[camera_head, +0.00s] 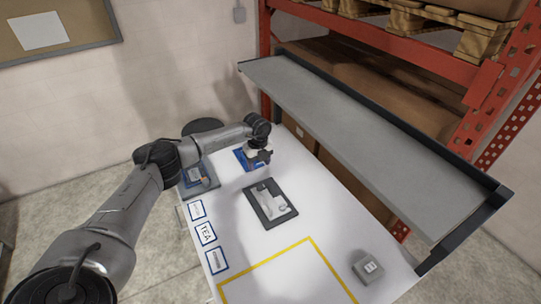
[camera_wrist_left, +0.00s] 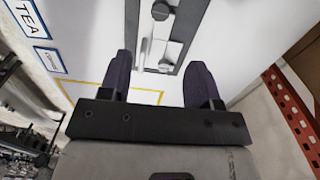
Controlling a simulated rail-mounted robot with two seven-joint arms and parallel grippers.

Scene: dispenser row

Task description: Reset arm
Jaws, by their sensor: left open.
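My left arm reaches in from the left in the head view, and its gripper (camera_head: 262,157) is above the far part of the white table. In the left wrist view the gripper (camera_wrist_left: 160,88) has two dark fingers spread apart, with nothing between them. A dark tray (camera_head: 252,203) with grey and white parts lies on the table, nearer than the gripper in the head view. It also shows beyond the fingertips in the left wrist view (camera_wrist_left: 132,35). My right gripper is in neither view.
A blue item (camera_head: 241,158) is beside the gripper. Another blue-grey item (camera_head: 204,186) lies left. A yellow outline (camera_head: 270,261) encloses clear table. A grey box (camera_head: 367,266) and long grey shelf (camera_head: 350,135) are right.

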